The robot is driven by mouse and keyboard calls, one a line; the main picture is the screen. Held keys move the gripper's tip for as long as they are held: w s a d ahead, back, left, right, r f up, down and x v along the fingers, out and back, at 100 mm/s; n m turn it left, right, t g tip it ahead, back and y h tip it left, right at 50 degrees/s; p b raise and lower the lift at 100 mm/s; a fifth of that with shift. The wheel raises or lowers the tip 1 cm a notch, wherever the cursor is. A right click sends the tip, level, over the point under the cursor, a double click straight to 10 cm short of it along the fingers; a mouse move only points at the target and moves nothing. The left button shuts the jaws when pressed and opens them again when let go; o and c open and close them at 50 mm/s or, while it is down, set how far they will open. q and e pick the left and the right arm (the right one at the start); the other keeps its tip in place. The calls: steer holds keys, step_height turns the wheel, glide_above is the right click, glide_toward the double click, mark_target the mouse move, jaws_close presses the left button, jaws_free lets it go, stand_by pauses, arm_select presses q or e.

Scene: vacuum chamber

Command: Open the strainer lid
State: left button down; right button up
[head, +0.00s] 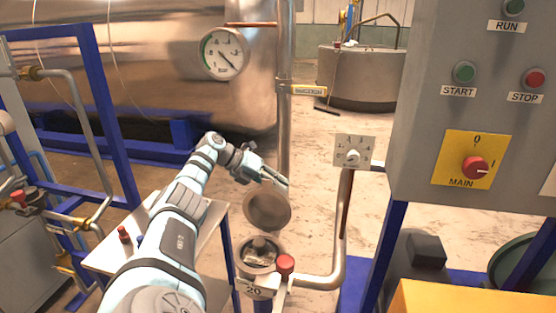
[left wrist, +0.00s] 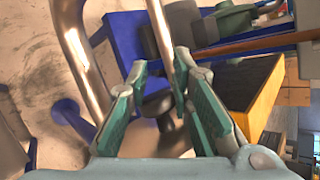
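The strainer (head: 259,262) is a small round metal pot on the pipework at the lower centre of the head view, with a label reading 20. Its round lid (head: 267,211) stands tilted up behind the mouth, so the inside shows. My left gripper (head: 284,182) is just above the upper edge of the lid. In the left wrist view the fingers of my left gripper (left wrist: 162,64) are apart with nothing clamped between them. I cannot tell whether a finger touches the lid. My right gripper is not in view.
A red-capped valve (head: 285,265) sits right beside the strainer. A vertical pipe (head: 284,120) rises behind the lid, and a bent pipe (head: 338,250) runs up on the right. A grey control panel (head: 425,120) stands at right. A small table (head: 105,258) is at left.

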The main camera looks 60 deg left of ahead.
arm_select(q)
steer(key=c, duration=1.6)
jaws_free()
steer(key=shift+s+d+f+g, duration=0.1)
steer(key=shift+s+f+g, duration=0.1)
steer(key=shift+f, duration=0.3)
steer(key=shift+s+d+f+g, duration=0.1)
steer(key=shift+s+f, duration=0.05)
steer(key=shift+f, duration=0.35)
steer(key=shift+c, duration=0.2)
steer(key=o, duration=0.3)
steer(key=shift+a+f, duration=0.1)
steer(key=shift+a, duration=0.05)
steer(key=shift+w+a+f, duration=0.1)
steer(key=shift+w+a, duration=0.05)
